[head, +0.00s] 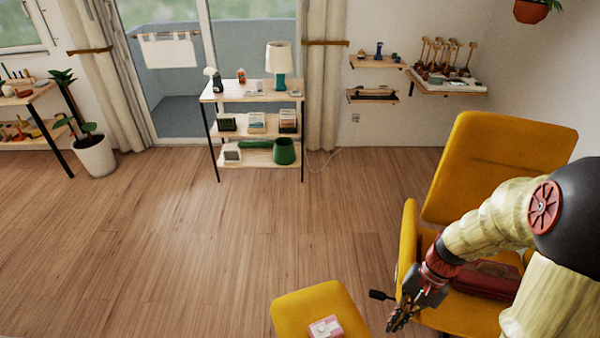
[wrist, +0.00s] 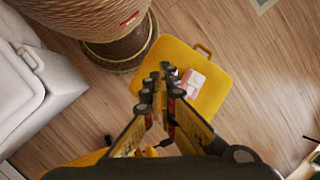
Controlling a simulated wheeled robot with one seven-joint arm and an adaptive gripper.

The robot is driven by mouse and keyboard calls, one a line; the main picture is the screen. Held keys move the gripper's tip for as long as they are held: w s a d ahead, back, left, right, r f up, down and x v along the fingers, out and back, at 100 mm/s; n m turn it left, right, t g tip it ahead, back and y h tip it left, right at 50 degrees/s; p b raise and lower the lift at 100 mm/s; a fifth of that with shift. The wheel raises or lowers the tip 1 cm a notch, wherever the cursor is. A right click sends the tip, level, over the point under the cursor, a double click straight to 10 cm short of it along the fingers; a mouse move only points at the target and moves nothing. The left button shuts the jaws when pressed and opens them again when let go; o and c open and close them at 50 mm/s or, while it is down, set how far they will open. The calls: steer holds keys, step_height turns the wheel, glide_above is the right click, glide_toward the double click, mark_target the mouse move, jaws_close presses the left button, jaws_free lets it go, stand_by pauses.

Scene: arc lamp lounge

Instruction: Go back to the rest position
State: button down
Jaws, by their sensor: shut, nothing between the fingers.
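My gripper (head: 403,312) hangs in the air at the lower right of the head view, in front of the yellow armchair. In the wrist view my gripper (wrist: 163,80) points down toward a yellow footstool (wrist: 212,96). Its fingers are close together with nothing between them. A pink and white box (wrist: 194,83) lies on the footstool, just right of the fingertips in the wrist view. The head view also shows the footstool (head: 290,312) and the box (head: 325,328) at the bottom edge, left of my gripper.
The yellow armchair (head: 490,165) stands at the right, with a dark red item (head: 485,281) on its seat. A shelf unit (head: 256,127) with a lamp stands at the back. A potted plant (head: 95,155) is at the left. The wooden floor (head: 170,255) is clear at left and centre.

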steer(key=s+a+r+n+t+h, duration=0.1)
steer(key=r+n+t, duration=0.1)
steer(key=r, duration=0.6)
steer(key=s+a+r+n+t+h, duration=0.1)
steer(key=s+a+r+n+t, duration=0.1)
steer(key=r, duration=0.7)
steer(key=s+a+r+n+t+h, duration=0.2)
steer(key=r+t, duration=0.2)
steer(key=r, duration=0.4)
steer(key=shift+s+a+r+n, duration=0.2)
steer(key=shift+s+r+n, duration=0.05)
steer(key=shift+r+n, duration=0.15)
